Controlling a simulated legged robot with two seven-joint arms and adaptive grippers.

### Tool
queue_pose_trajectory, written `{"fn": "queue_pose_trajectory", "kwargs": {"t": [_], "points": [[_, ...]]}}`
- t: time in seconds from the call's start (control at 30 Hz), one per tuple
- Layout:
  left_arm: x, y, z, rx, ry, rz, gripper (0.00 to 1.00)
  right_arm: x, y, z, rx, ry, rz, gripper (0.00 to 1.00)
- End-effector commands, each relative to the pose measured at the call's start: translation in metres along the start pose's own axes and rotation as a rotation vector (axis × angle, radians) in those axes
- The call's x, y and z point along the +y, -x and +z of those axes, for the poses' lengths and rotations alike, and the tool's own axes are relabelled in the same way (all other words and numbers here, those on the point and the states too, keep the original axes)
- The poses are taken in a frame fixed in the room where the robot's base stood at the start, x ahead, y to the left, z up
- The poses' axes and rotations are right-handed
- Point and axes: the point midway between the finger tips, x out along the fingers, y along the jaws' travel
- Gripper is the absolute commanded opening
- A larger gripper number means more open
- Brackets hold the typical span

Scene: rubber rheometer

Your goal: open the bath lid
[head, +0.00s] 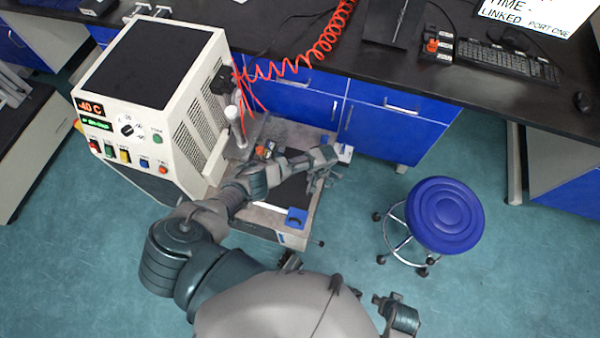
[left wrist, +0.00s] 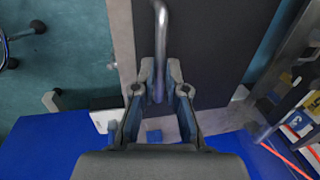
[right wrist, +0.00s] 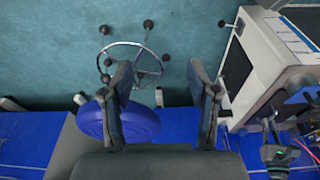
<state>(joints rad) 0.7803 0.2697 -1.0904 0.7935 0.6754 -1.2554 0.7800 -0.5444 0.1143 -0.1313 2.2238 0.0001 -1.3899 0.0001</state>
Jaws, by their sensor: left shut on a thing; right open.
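The bath lid (head: 291,196) is a dark flat panel on top of the low bath section in front of the cream machine. In the left wrist view the lid (left wrist: 205,45) fills the upper middle and looks lowered flat. A curved metal handle (left wrist: 160,25) comes down between the fingers of my left gripper (left wrist: 160,82), which is shut on it. In the head view my left gripper (head: 319,172) is over the right side of the bath, and my arm hides part of the lid. My right gripper (right wrist: 162,80) is open and empty, away from the bath.
The cream machine (head: 165,95) with its lit display stands behind left. A blue stool (head: 445,215) stands right of the bath. Blue cabinets (head: 390,125) under a black bench lie behind, with a coiled red hose (head: 300,70). Floor between stool and bath is clear.

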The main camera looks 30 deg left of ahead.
Motion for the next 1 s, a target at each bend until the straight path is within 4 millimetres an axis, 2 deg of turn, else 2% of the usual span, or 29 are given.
{"fn": "queue_pose_trajectory", "kwargs": {"t": [0.03,0.2,0.4,0.6,0.9,0.93,1.0], "points": [[0.016,0.0,0.002,-0.005,-0.003,0.005,0.0,0.0,0.004,0.0,0.003,0.0,0.0,0.6],[0.053,0.006,0.002,-0.005,-0.003,0.004,0.0,0.001,0.029,0.0,0.009,-0.002,0.002,0.6],[0.08,0.012,0.002,-0.005,-0.002,0.002,0.0,0.002,0.055,0.001,0.014,-0.003,0.003,0.6],[0.089,0.016,0.001,-0.003,-0.002,0.0,0.0,0.0,0.053,-0.011,0.069,-0.002,0.0,0.6],[0.088,0.016,0.001,-0.002,-0.002,0.0,0.0,0.0,0.053,-0.012,0.072,-0.001,0.0,0.6],[0.088,0.016,0.001,-0.002,-0.002,0.0,0.17,0.001,0.053,-0.013,0.071,-0.001,0.0,0.6],[0.088,0.016,0.001,-0.002,-0.001,0.0,0.34,0.001,0.053,-0.013,0.072,-0.001,0.0,0.6]]}}
